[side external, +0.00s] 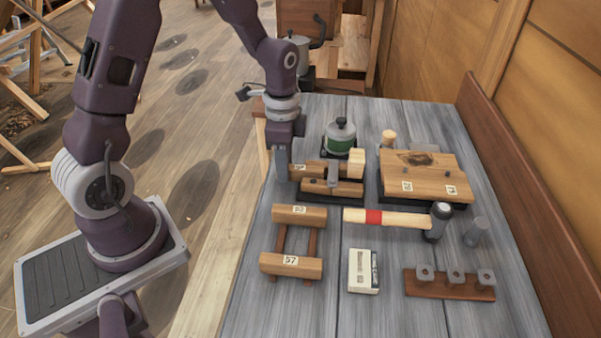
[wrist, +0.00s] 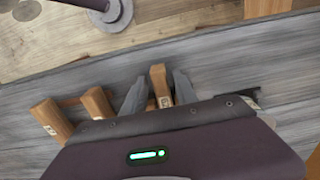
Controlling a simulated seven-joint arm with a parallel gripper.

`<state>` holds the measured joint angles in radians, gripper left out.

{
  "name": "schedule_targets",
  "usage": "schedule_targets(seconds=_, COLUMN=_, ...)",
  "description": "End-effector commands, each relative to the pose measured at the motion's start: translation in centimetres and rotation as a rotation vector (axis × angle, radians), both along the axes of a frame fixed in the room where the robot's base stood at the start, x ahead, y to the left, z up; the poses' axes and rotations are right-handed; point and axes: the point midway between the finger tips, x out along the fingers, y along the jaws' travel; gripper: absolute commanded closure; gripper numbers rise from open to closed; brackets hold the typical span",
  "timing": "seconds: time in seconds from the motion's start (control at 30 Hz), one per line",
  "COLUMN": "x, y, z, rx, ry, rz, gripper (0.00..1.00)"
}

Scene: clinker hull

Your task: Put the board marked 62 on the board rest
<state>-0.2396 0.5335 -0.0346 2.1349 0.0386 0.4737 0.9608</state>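My gripper (side external: 282,172) points down at the left end of a short wooden board (side external: 309,170) with a small white label too small to read. In the wrist view, my two fingers (wrist: 160,92) stand on either side of a wooden board end (wrist: 158,78), with gaps visible, so they look open. Two other labelled boards, one with a label that may read 62 (side external: 313,217) and one that seems to read 57 (side external: 274,262), lie across thin wooden rails (side external: 282,241). I cannot tell for certain which support is the board rest.
Another short board (side external: 345,189) lies on a dark base beside the labelled one.

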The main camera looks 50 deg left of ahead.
Motion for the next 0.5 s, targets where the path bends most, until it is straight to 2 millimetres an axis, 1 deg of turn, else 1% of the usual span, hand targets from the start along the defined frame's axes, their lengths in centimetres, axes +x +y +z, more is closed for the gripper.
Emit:
schedule_targets(seconds=0.03, x=0.0, y=0.0, z=0.0, rx=0.0, ry=0.0, rz=0.0, gripper=0.65)
schedule_targets(seconds=0.07, x=0.0, y=0.0, z=0.0, rx=0.0, ry=0.0, rz=0.0, gripper=0.69)
schedule_targets(seconds=0.2, x=0.0, y=0.0, z=0.0, rx=0.0, ry=0.0, rz=0.0, gripper=0.97)
schedule_targets(seconds=0.23, x=0.0, y=0.0, z=0.0, rx=0.0, ry=0.0, rz=0.0, gripper=1.0)
schedule_targets(seconds=0.4, x=0.0, y=0.0, z=0.2, rx=0.001, ry=-0.001, rz=0.0, gripper=1.0)
schedule_targets(seconds=0.5, x=0.1, y=0.0, z=1.0, rx=0.001, ry=-0.004, rz=0.0, gripper=1.0)
